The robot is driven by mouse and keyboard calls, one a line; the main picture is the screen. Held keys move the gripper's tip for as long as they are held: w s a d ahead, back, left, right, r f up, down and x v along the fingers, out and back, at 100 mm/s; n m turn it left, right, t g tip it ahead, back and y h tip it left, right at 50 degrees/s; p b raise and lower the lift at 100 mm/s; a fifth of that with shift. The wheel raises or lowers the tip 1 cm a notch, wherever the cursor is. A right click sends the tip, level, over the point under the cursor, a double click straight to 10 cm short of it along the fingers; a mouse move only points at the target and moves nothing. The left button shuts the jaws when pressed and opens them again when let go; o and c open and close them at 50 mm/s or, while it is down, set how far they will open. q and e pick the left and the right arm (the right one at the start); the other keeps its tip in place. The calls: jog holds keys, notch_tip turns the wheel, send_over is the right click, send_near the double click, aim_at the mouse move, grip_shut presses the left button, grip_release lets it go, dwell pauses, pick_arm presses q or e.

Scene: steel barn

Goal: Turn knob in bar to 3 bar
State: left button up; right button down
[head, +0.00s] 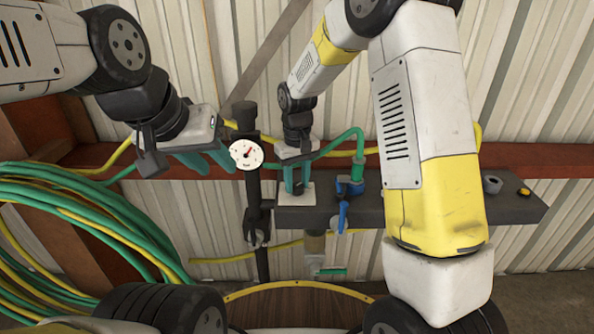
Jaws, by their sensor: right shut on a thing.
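A round white pressure gauge (246,154) with a red needle sits on a dark upright pipe (254,190). The needle points up and to the right; the scale is too small to read. My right gripper (296,186) points down just right of the gauge, its teal fingers shut on what seems to be the knob, mostly hidden between them. A pale block (307,194) shows at its fingertips. My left gripper (215,163) is left of the gauge, close to it, its teal fingers apart and nothing seen between them.
A blue valve (343,205) with a green hose (345,138) is right of my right gripper. A grey shelf (440,207) carries a grey ring (492,184) and a yellow-black button (524,192). Coiled green and yellow hoses (75,225) hang at left.

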aim_at(297, 186)
jog(key=shift+m, duration=0.5)
jog(key=c, duration=0.9)
grip_release()
jog(key=shift+c, duration=0.2)
notch_tip(297, 186, up, 8)
jog(key=shift+f, duration=0.25)
jog(key=shift+r, duration=0.15)
